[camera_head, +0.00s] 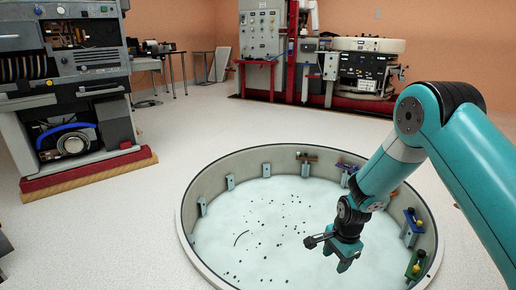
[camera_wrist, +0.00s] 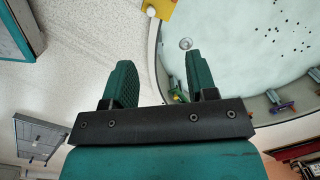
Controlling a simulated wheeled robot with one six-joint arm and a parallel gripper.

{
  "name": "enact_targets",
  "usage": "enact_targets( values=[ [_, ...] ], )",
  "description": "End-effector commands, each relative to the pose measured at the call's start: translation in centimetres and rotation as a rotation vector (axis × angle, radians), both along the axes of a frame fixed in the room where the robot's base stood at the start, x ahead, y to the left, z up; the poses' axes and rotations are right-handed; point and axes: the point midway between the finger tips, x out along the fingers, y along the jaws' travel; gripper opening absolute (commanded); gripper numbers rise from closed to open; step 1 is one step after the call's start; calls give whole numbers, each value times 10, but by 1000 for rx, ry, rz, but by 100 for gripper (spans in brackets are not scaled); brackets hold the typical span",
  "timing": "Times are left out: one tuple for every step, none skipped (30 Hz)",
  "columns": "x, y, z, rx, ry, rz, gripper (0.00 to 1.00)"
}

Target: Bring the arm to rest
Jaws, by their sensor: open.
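My teal arm (camera_head: 455,125) reaches in from the right in the head view, bent at the elbow, with its forearm sloping down to the left. My gripper (camera_head: 338,258) hangs over the right part of a round pit with a pale floor. In the wrist view my gripper (camera_wrist: 160,72) has its two green fingers wide apart with nothing between them. The pit's rim (camera_wrist: 155,55) shows beyond and between the fingers.
The round pit (camera_head: 190,200) has small brackets along its inner wall and many dark bits on its floor. A grey machine (camera_head: 85,60) stands at left on a red base. A control cabinet (camera_head: 262,35) stands at the back. Pale floor (camera_head: 160,185) is clear left of the pit.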

Motion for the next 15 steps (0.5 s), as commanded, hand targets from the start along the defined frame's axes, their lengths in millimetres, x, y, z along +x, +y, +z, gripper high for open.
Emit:
enact_targets(
  values=[
    [-4, 12, 40, 22, -23, 100, 52],
    [-8, 18, 60, 35, -34, 168, 52],
    [-16, 27, 85, 51, -46, 257, 52],
    [-23, 33, 104, 64, -57, 325, 52],
    [-31, 38, 122, 75, -68, 392, 52],
    [-42, 46, 146, 90, -85, 485, 52],
    [-52, 51, 163, 100, -98, 554, 52],
    [-62, 56, 179, 110, -112, 624, 52],
    [-77, 62, 200, 123, -131, 717, 52],
    [-89, 66, 215, 131, -147, 788, 52],
    [-102, 70, 229, 138, -161, 858, 52],
    [-119, 74, 246, 148, -183, 951, 52],
    [-132, 77, 257, 154, -198, 1019, 52],
    [-144, 79, 267, 160, -214, 1083, 52],
    [-160, 81, 279, 166, -233, 1164, 52]
  ],
)
